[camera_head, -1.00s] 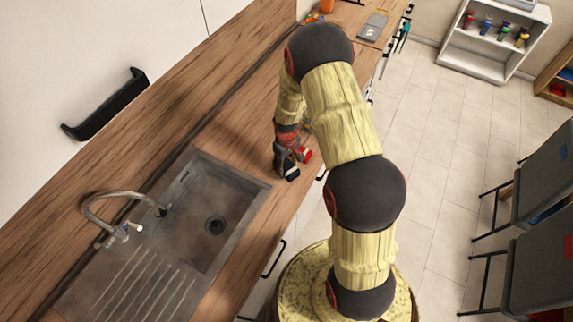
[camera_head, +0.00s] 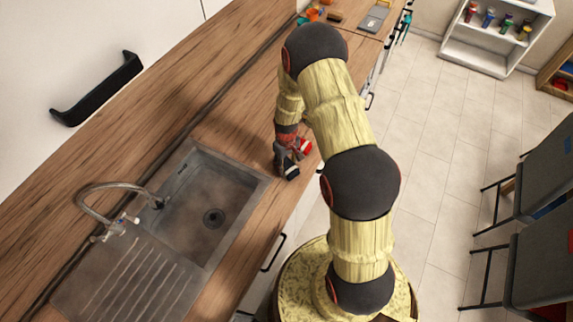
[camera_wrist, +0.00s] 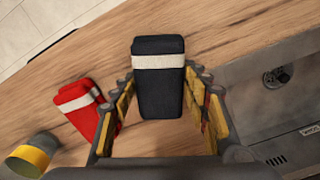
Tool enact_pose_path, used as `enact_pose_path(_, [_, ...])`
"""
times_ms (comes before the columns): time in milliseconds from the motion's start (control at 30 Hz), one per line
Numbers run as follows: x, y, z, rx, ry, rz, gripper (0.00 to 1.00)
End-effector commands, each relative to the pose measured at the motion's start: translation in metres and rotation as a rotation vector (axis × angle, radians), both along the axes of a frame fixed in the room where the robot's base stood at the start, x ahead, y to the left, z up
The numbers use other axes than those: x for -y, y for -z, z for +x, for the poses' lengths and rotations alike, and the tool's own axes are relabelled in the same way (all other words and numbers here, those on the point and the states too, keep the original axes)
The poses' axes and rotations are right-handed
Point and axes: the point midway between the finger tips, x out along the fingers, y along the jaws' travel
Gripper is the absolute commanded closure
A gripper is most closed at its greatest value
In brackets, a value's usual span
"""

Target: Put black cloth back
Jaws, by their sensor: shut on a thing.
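The black cloth (camera_wrist: 158,98), folded into a block with a white band, sits between my gripper's fingers (camera_wrist: 162,84) in the wrist view. My gripper is shut on it. In the head view my gripper (camera_head: 286,152) is over the counter strip right of the sink, with the black cloth (camera_head: 291,172) at its lower end, close to the counter's front edge. I cannot tell whether the cloth touches the counter. A red cloth (camera_wrist: 88,108) with a white band lies just left of my gripper in the wrist view; it also shows in the head view (camera_head: 304,146).
The steel sink (camera_head: 247,212) and its tap (camera_head: 92,198) are left of my gripper. A grey and yellow cylinder (camera_wrist: 31,152) is at the wrist view's lower left. A grey flat device (camera_head: 376,18) lies at the counter's far end. Grey chairs (camera_head: 545,175) stand at the right.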

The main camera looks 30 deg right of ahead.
Motion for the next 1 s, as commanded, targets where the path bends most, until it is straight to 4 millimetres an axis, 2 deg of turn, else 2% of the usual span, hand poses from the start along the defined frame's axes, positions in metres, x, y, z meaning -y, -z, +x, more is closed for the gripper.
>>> enact_pose_path(667, [0.000,0.012,0.000,0.000,0.000,0.000,0.83])
enact_pose_path(700, [0.000,0.012,0.000,0.000,0.000,0.000,0.53])
enact_pose_path(1000, [0.000,0.012,0.000,0.000,0.000,0.000,0.36])
